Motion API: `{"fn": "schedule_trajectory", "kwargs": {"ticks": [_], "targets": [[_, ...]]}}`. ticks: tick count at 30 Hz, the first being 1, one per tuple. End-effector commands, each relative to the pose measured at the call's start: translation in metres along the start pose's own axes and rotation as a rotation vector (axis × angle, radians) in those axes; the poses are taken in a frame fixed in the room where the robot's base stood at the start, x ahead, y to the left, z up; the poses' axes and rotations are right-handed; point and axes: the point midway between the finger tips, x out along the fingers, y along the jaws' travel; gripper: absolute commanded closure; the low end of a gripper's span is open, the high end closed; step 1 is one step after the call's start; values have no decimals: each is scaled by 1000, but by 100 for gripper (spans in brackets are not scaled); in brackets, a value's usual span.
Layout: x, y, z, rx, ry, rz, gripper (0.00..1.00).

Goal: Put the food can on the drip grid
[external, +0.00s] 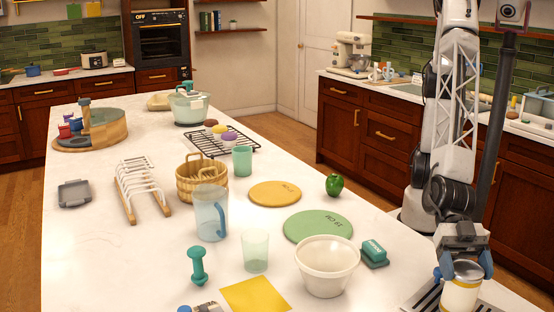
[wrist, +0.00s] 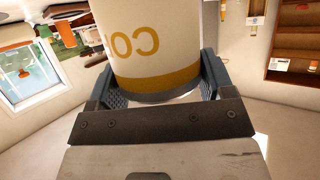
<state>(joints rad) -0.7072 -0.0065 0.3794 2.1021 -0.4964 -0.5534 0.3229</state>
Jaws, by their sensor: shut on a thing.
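The food can (external: 459,297) is cream with an orange band and is held upright in the external view. My gripper (external: 463,270) is shut on it from above, with one blue-grey finger on each side. In the wrist view the can (wrist: 150,45) fills the space between the fingers of my gripper (wrist: 155,80), and part of its lettering shows. The drip grid (external: 426,296), a dark slotted plate, lies at the bottom right edge of the external view. The can is over or beside it and hides part of it. I cannot tell whether they touch.
A teal sponge-like block (external: 374,253), a cream bowl (external: 326,267) and a green round board (external: 318,227) stand to the left of the can on the white counter. A green pepper (external: 334,185) and a yellow board (external: 275,194) are farther back.

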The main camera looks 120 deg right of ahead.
Motion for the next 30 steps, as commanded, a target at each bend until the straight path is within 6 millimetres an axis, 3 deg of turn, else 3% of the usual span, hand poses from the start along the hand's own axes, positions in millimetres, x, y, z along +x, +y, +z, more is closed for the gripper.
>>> {"fn": "schedule_trajectory", "kwargs": {"ticks": [4,5,9,21,30], "targets": [[1,0,2,0,1,0,84],[1,0,3,0,0,0,22],[1,0,2,0,0,0,1],[0,0,-1,0,1,0,0],[-18,0,0,0,0,1,0]]}}
